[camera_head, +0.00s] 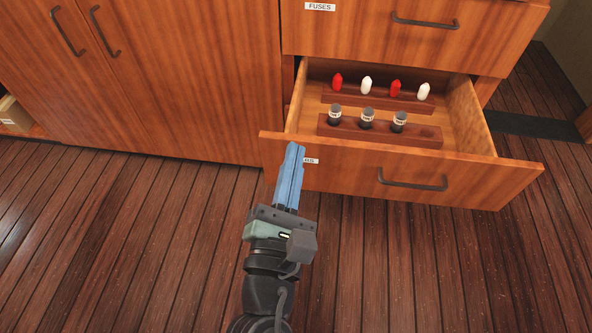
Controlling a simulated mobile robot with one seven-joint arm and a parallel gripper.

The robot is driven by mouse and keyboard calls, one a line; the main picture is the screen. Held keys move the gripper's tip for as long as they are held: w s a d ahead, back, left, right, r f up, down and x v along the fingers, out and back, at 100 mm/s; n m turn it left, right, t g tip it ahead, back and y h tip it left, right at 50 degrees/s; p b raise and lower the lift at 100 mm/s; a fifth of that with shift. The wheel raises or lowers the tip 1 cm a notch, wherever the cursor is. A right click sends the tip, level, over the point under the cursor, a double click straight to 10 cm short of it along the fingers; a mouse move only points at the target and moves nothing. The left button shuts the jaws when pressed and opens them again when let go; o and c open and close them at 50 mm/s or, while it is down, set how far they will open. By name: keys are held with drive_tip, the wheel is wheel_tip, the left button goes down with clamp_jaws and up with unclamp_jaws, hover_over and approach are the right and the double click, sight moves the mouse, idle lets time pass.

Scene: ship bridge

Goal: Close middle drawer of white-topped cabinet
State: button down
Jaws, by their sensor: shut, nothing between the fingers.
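An open wooden drawer (345,172) is pulled out from the cabinet, with a dark bar handle (412,184) and a label (311,161) that my gripper partly covers. Inside it, red and white bulbs stand in a rear wooden rack (375,101), and several dark-based items stand in a front rack (410,141). My gripper (294,147), with blue fingers, is shut and empty. Its tips overlap the left part of the drawer front in the picture; I cannot tell whether they touch it. The cabinet's top is out of view.
Above is another drawer front (420,45) labelled FUSES, with a dark handle. Wooden doors (150,80) with two handles are at the left. A cardboard box (14,113) sits at the far left edge. The plank floor (130,240) is clear in front.

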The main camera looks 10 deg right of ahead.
wheel_tip(320, 180, down, 13)
drive_tip(key=s+a+n+g+b, duration=0.1)
drive_tip(key=s+n+b, duration=0.1)
drive_tip(key=n+b, duration=0.3)
drive_tip(key=w+d+n, duration=0.1)
drive_tip(key=w+d, duration=0.2)
drive_tip(key=w, duration=1)
drive_tip(key=shift+d+y, duration=0.25)
drive_tip(key=shift+y, duration=0.05)
drive_tip(key=shift+w, duration=0.1)
